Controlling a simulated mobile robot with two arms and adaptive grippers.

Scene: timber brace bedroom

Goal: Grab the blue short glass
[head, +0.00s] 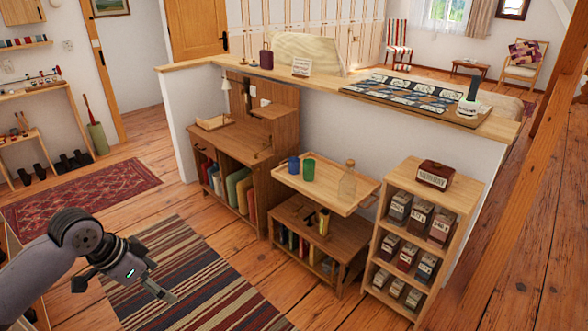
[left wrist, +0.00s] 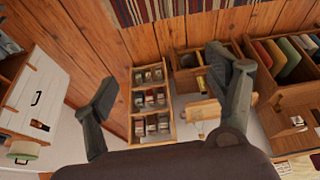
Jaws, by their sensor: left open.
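The blue short glass (head: 294,166) stands upright on a raised wooden tray-top (head: 325,193) in the head view. A green glass (head: 308,170) stands just to its right, and a clear bottle (head: 347,182) stands farther right. My left gripper (head: 122,290) is open and empty over the striped rug, well to the left of the glass and apart from it. In the left wrist view its two fingers (left wrist: 160,78) are spread wide with nothing between them. I cannot make out the blue glass there; the right finger covers part of that area. My right gripper is not in view.
A wooden cabinet (head: 228,168) with books stands left of the tray-top, and a narrow shelf (head: 440,197) with small boxes stands right. A half wall (head: 335,110) rises behind. The floor over the striped rug (head: 190,265) is clear.

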